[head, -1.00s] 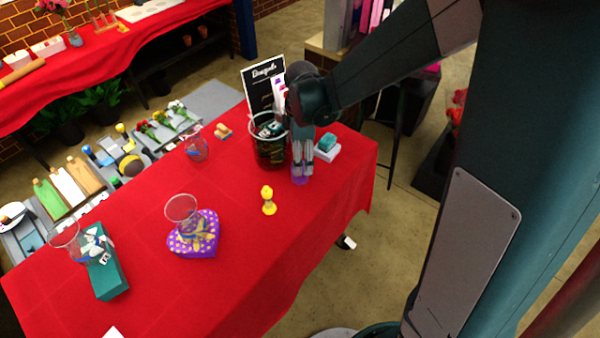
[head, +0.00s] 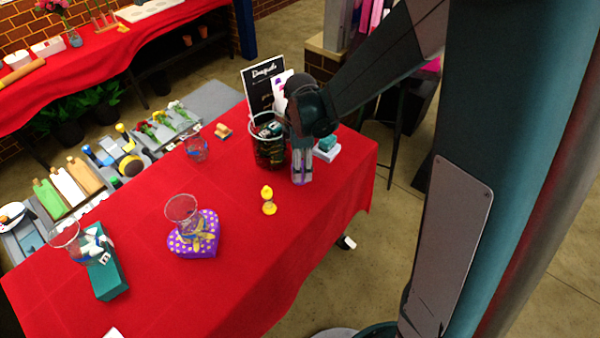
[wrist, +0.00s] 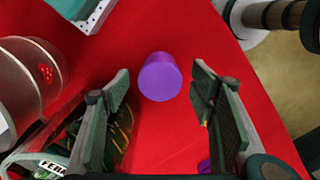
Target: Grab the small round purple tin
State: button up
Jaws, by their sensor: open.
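The small round purple tin (wrist: 160,77) stands on the red tablecloth. In the wrist view it lies between and just beyond the tips of my gripper (wrist: 162,84), with red cloth showing on both sides of it. My gripper is open and empty, with a finger at the left and a finger at the right of the tin. In the head view my gripper (head: 301,181) points down over the right part of the table, and it hides most of the tin.
A dark glass container (head: 268,152) stands close to the left of my gripper. A white box with a teal item (head: 327,149) is at the right. A yellow figure (head: 268,200) stands nearer the front. A purple heart-shaped box (head: 195,247) lies farther left.

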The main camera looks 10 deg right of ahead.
jog(key=shift+a+f, duration=0.1)
jog(key=shift+f, duration=1.95)
jog(key=c, duration=1)
jog(key=shift+r, duration=0.1)
jog(key=shift+c, duration=0.2)
jog(key=shift+r, duration=4.9)
